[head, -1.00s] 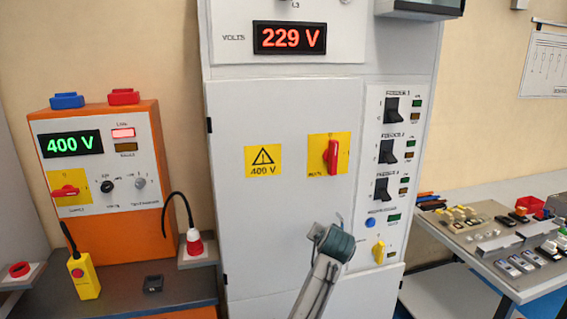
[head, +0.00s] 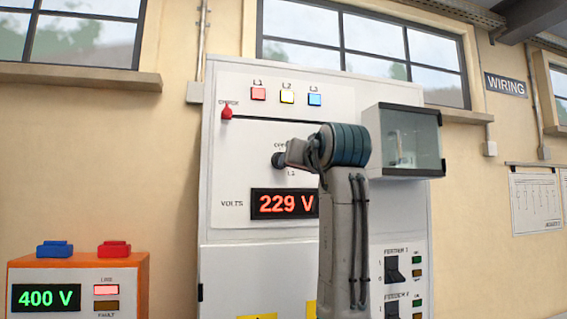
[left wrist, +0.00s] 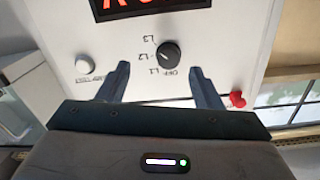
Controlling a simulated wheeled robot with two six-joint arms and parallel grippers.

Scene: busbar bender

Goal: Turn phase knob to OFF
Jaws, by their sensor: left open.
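The phase knob (head: 278,160) is a round black knob on the white upper panel, left of my gripper in the head view. In the left wrist view the knob (left wrist: 168,53) appears upside down, with OFF, L1, L2 and L3 marked around it. I cannot tell its pointer position surely. My left gripper (left wrist: 163,68) is open and empty, its two fingers on either side of the knob in that picture, with the knob beyond the tips. In the head view its fingertips are hidden or too small to tell. The voltage display (head: 283,204) reads 229 V.
A red knob (head: 227,112) sits at the panel's upper left, below the row of L1 to L3 lamps (head: 287,96). A clear-fronted box (head: 412,139) juts out right of my wrist. A pale round button (left wrist: 85,64) shows in the left wrist view.

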